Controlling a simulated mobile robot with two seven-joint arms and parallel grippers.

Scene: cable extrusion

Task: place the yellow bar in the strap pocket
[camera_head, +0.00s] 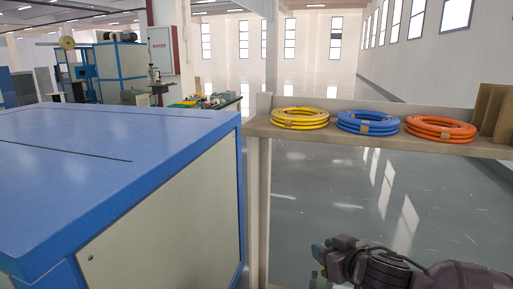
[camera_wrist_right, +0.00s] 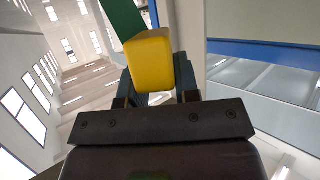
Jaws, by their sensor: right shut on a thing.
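My right gripper (camera_head: 324,252) hangs low over the floor at the bottom right of the head view, with its arm coming in from the right. In the right wrist view its fingers (camera_wrist_right: 155,88) are shut on the yellow bar (camera_wrist_right: 148,58), whose blunt end faces the camera. A green piece (camera_wrist_right: 120,17) shows just beyond the bar; I cannot tell whether it is joined to it. In the head view the bar is too small to make out clearly. I cannot identify a strap pocket in either view. My left gripper is not in view.
A large blue-topped cabinet (camera_head: 100,135) fills the left of the head view. A shelf (camera_head: 385,143) at the right carries yellow (camera_head: 300,118), blue (camera_head: 367,122) and orange (camera_head: 440,129) cable coils and cardboard pieces (camera_head: 493,113). Open grey floor (camera_head: 340,200) lies below the shelf.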

